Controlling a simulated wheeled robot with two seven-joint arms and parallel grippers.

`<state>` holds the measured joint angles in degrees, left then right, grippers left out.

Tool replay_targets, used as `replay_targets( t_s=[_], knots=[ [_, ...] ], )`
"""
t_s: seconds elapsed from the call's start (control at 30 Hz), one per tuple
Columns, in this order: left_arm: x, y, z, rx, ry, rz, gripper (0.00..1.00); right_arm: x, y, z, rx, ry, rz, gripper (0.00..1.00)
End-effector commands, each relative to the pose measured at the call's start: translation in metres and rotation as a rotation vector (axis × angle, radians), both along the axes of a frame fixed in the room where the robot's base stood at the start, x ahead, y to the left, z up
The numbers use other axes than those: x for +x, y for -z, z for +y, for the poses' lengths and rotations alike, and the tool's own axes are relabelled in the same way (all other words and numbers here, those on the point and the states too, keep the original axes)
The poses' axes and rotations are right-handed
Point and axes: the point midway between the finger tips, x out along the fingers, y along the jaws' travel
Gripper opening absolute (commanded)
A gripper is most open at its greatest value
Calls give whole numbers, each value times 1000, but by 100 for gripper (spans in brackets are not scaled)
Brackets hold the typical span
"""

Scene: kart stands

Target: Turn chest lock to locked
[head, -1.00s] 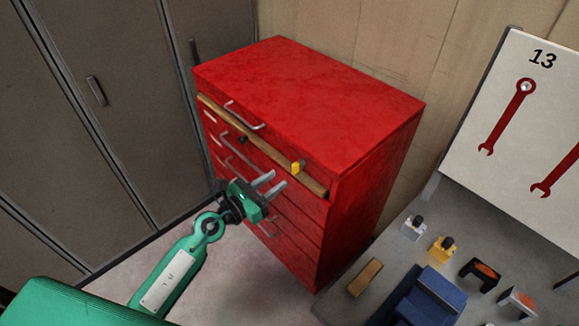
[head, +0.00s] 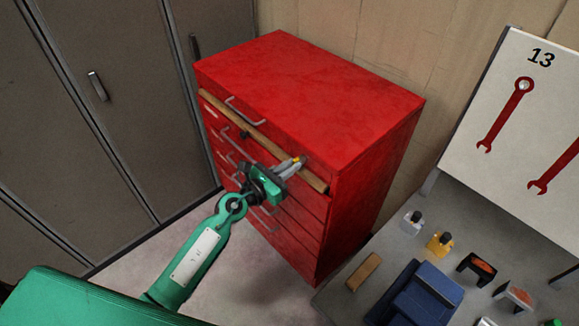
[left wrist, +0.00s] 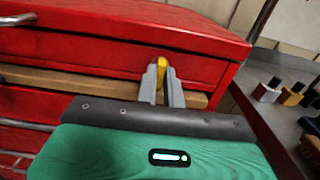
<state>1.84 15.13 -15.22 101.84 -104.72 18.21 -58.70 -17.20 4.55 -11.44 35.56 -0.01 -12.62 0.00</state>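The red chest (head: 300,85) stands against the wall, with a wooden strip (head: 240,128) along its front below the top drawer. The small yellow lock knob (head: 296,159) sits near the right end of that strip. In the left wrist view the knob (left wrist: 162,68) looks upright. My left gripper (head: 294,163) is at the knob, its two grey fingers (left wrist: 161,80) on either side of it. The knob fills most of the narrow gap at the tips; I cannot tell whether they press on it. The fingers partly hide the knob. My right gripper is not in view.
Grey lockers (head: 90,150) stand to the left. A grey bench (head: 335,300) at the lower right holds a blue block-like object (head: 430,290), a wooden piece (head: 364,272) and small coloured stands (head: 440,244). A wrench board (head: 500,110) rises behind it.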

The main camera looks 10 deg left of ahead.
Motion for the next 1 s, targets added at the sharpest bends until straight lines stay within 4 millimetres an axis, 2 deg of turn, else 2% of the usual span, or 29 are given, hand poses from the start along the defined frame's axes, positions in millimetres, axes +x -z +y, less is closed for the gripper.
replay_targets(
  t_s=[0.47,1.0],
  knots=[
    [0,-2,1,-94,0,62,0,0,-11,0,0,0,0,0],
    [1,-2,2,-495,-1,329,0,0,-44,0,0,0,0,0]
  ],
)
